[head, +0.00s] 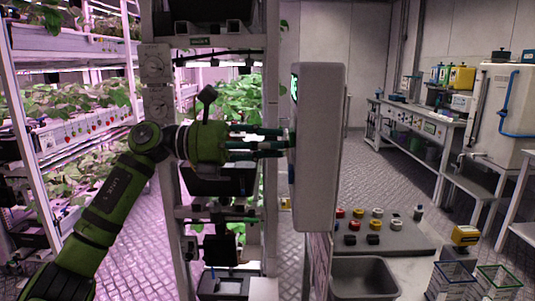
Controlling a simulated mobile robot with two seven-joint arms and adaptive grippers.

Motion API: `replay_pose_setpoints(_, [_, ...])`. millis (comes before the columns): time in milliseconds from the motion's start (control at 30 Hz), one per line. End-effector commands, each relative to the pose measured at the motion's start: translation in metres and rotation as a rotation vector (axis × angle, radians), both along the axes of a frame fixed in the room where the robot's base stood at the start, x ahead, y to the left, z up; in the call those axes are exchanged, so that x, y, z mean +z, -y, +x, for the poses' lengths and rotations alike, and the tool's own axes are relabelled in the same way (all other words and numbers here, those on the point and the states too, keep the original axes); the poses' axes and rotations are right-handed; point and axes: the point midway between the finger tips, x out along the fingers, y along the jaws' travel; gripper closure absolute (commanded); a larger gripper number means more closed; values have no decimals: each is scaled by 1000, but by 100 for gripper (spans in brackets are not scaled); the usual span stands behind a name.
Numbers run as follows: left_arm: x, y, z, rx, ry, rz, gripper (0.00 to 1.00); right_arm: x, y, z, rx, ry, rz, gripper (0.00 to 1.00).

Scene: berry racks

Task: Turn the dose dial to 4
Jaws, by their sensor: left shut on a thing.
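A grey control box (318,150) stands upright right of the picture's middle, seen nearly edge-on. Its front faces left, with a thin sliver of a lit green display (294,88) near the top. My left gripper (284,142) reaches in from the left with its fingers level, their tips at the box's front face. It is shut on the dose dial there. The fingers and the steep angle hide the dial, so its number and pointer cannot be read. My right gripper is not in view.
A rack post (272,200) stands close behind my left gripper. Below the box's right side are a grey bin (364,278) and a low board (395,240) with several coloured knobs. Planted racks fill the left; a bench (415,120) stands back right.

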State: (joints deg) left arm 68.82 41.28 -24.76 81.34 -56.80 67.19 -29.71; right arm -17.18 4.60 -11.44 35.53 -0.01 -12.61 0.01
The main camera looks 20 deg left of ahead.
Motion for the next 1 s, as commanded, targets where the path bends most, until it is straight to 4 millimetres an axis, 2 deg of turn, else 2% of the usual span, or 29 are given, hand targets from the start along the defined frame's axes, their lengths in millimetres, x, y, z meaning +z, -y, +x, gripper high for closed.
replay_pose_setpoints(133, [6,-1,0,7,144,23,100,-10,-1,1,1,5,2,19])
replay_pose_setpoints(267, [7,-2,-1,7,258,53,100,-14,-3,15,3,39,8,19])
replay_pose_setpoints(600, [8,-1,-2,7,485,119,100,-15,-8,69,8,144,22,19])
replay_pose_setpoints(1000, [9,-1,-3,7,588,149,100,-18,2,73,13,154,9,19])
